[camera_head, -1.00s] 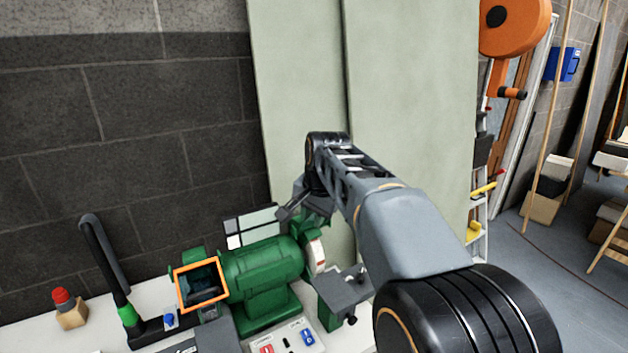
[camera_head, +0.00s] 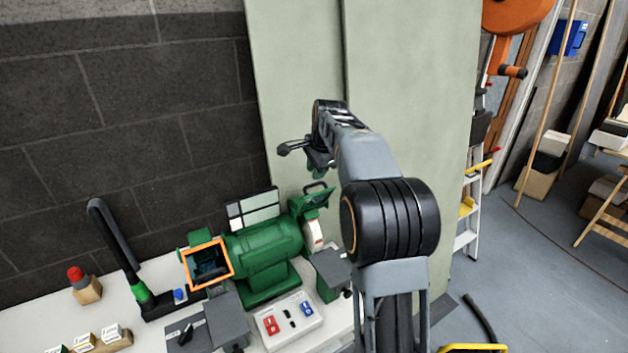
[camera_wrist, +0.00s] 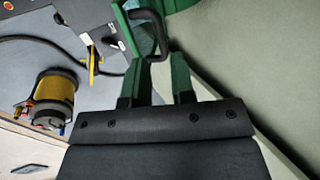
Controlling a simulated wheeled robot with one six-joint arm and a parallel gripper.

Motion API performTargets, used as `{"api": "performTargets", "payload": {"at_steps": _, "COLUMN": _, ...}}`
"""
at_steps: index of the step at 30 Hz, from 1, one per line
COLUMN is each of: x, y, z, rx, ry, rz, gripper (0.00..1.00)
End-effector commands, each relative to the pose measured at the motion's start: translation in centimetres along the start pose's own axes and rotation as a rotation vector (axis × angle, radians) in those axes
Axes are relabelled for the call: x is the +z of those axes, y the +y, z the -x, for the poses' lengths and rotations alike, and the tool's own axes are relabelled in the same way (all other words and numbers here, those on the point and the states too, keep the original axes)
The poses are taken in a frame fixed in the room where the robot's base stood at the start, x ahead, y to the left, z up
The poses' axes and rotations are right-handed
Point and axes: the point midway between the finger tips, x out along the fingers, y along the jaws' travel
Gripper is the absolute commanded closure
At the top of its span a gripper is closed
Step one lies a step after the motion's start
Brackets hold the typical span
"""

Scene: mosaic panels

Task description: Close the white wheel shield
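A green bench grinder (camera_head: 262,250) stands on the white bench. Its white wheel (camera_head: 313,235) is at the right end. The white wheel's green shield (camera_head: 314,199), with a dark loop handle, is tilted up above the wheel. The handle (camera_wrist: 160,38) and part of the green shield also show at the top of the wrist view. My gripper (camera_head: 300,150) is above the shield and looks apart from it. In the wrist view my gripper's two fingers (camera_wrist: 158,88) stand apart with nothing between them; the handle is just beyond them.
An orange-framed shield (camera_head: 208,264) covers the grinder's left end. A switch box (camera_head: 288,320) with red and blue buttons is in front. A black-and-green hose (camera_head: 118,245) stands at left. A pale green panel (camera_head: 410,110) stands behind. A yellow-banded machine (camera_wrist: 52,98) shows in the wrist view.

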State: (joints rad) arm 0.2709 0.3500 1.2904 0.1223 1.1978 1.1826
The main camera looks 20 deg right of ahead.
Motion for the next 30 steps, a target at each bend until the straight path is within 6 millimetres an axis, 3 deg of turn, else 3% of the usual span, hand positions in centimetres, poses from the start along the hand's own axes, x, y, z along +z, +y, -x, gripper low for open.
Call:
{"api": "performTargets", "payload": {"at_steps": 6, "x": 0.0, "y": 0.0, "z": -3.2, "rx": 0.002, "ry": -0.001, "rz": 0.000, "gripper": 0.77}}
{"api": "performTargets", "payload": {"at_steps": 12, "x": 0.0, "y": 0.0, "z": -4.8, "rx": 0.000, "ry": 0.000, "rz": 0.000, "gripper": 0.77}}
{"api": "performTargets", "payload": {"at_steps": 24, "x": 0.0, "y": 0.0, "z": -5.2, "rx": -0.001, "ry": 0.000, "rz": 0.001, "gripper": 0.77}}
{"api": "performTargets", "payload": {"at_steps": 30, "x": 0.0, "y": 0.0, "z": -5.2, "rx": -0.001, "ry": 0.000, "rz": 0.001, "gripper": 0.96}}
